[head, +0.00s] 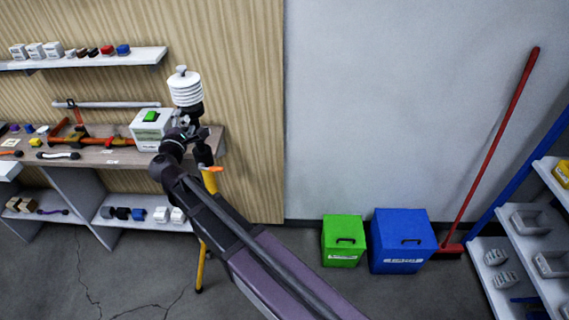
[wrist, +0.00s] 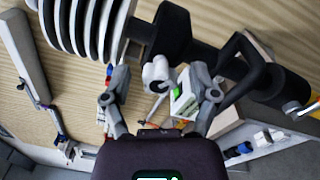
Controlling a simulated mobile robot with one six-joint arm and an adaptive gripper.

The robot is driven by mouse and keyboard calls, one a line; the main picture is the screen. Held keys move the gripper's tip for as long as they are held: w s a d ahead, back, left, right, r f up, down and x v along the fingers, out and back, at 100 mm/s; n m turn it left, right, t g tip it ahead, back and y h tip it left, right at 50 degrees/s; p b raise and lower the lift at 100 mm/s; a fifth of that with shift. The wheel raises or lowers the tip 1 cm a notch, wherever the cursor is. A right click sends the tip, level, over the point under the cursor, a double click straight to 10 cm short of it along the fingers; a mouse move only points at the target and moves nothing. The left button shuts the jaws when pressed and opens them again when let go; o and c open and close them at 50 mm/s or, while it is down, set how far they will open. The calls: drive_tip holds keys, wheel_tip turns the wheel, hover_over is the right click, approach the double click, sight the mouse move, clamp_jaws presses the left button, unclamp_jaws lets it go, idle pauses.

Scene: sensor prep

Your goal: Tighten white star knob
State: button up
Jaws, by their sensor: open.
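The white star knob (wrist: 157,72) shows in the wrist view, on the black bracket (wrist: 183,45) below the white louvred sensor (wrist: 85,25). My gripper (wrist: 160,80) is open, with one finger on each side of the knob in the picture. I cannot tell whether either finger touches it. In the head view the sensor (head: 186,88) stands upright on a tripod with yellow legs (head: 202,262). My gripper (head: 188,132) is close to the black mount under the sensor. My arm hides part of the tripod, and I cannot make out the knob there.
A workbench (head: 95,156) with tools and a white box (head: 150,128) with a green top stands behind the tripod. A shelf (head: 90,60) hangs above. Green (head: 343,242) and blue (head: 402,243) boxes and a red broom (head: 500,140) are at the right.

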drive_tip(key=n, duration=1.1)
drive_tip(key=s, duration=1.4)
drive_tip(key=w+d+f+m+g+h+p, duration=0.1)
drive_tip(key=w+d+f+m+g, duration=0.1)
drive_tip(key=d+m, duration=0.4)
drive_tip(key=w+d+f+m+g+h+p, duration=0.1)
drive_tip(key=d+f+m+g, duration=0.3)
drive_tip(key=d, duration=0.9)
drive_tip(key=w+d+f+m+g+h+p, duration=0.1)
drive_tip(key=w+d+f+m+g+h, duration=0.1)
drive_tip(key=d+m+g, duration=0.3)
drive_tip(key=shift+w+d+f+m+h, duration=0.4)
drive_tip(key=shift+d+f+m, duration=0.5)
drive_tip(key=shift+d+m, duration=1.15)
drive_tip(key=shift+s+d+n, duration=0.1)
drive_tip(key=shift+d+n, duration=0.25)
drive_tip(key=shift+d, duration=0.05)
